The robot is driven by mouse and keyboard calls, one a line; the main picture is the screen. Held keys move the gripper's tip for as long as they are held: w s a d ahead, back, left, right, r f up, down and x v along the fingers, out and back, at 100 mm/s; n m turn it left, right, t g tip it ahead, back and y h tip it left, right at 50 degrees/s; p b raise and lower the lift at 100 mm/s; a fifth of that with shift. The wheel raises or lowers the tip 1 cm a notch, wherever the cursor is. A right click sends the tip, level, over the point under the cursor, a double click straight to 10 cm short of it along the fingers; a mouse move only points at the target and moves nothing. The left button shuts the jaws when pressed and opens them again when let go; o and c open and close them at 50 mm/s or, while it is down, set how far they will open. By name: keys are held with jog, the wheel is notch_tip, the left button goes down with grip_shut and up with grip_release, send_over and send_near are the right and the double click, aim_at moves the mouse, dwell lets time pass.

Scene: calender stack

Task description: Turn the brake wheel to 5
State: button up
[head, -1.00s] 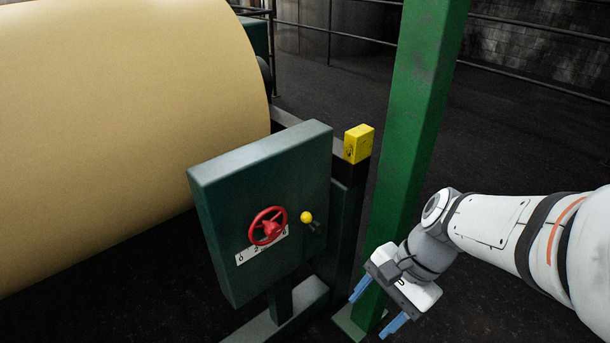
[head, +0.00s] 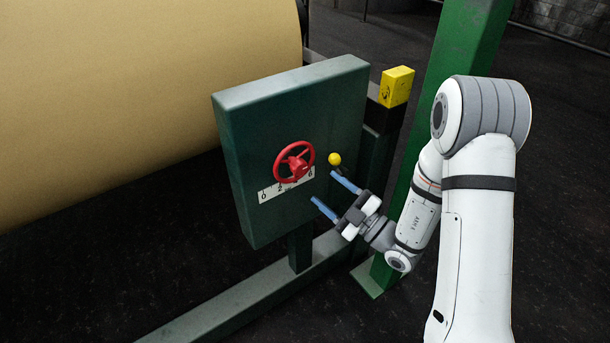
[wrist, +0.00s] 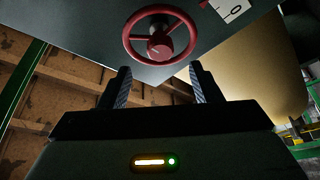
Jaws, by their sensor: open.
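The red brake wheel (head: 294,162) is on the front face of a dark green box (head: 255,125). A white scale plate (head: 270,192) with numbers shows below and behind the wheel; a 0 is at its left end and a 6 at its right, and the wheel hides part of the middle. My gripper (head: 334,194) is open and empty, to the lower right of the wheel and apart from it. In the wrist view the wheel (wrist: 160,37) shows beyond and above my two fingers, with a 0 on the plate (wrist: 231,10) to its upper right.
A yellow-knobbed lever (head: 335,159) stands out right of the wheel, near my upper finger. A green post (head: 455,70) and a yellow block (head: 397,86) are at right. A big tan roll (head: 140,90) fills the left. A steel floor beam (head: 240,300) runs below the box.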

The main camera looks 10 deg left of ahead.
aim_at(303, 170)
jog(key=x, duration=0.7)
jog(key=shift+w+a+r, duration=0.1)
jog(key=shift+w+a, duration=0.05)
jog(key=shift+a, duration=0.1)
